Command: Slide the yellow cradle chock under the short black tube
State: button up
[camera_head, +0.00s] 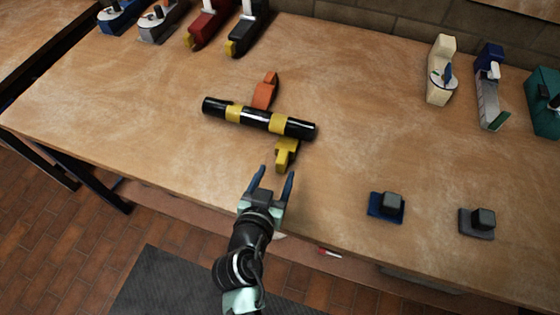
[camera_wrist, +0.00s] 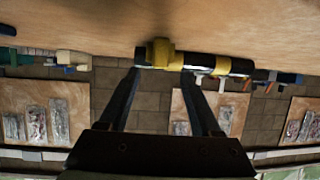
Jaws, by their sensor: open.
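The short black tube (camera_head: 249,115) with yellow bands lies across the table's middle; it also shows in the wrist view (camera_wrist: 205,63). The yellow cradle chock (camera_head: 286,153) sits at the tube's near side, toward its right end. Its far end meets the tube's edge in the picture; I cannot tell whether it touches or reaches under. In the wrist view the chock (camera_wrist: 160,51) appears between the fingertips, beyond them. My gripper (camera_head: 276,171) is open and empty, just short of the chock, fingers pointing at it. The fingers (camera_wrist: 161,72) straddle it in the wrist view.
An orange chock (camera_head: 265,91) sits at the tube's far side. Several tools stand along the back edge and back right. A blue-based block (camera_head: 386,207) and a grey-based block (camera_head: 478,222) sit at the front right. The table's left side is clear.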

aim_at(280, 165)
jog(key=shift+x, duration=2.9)
grip_shut()
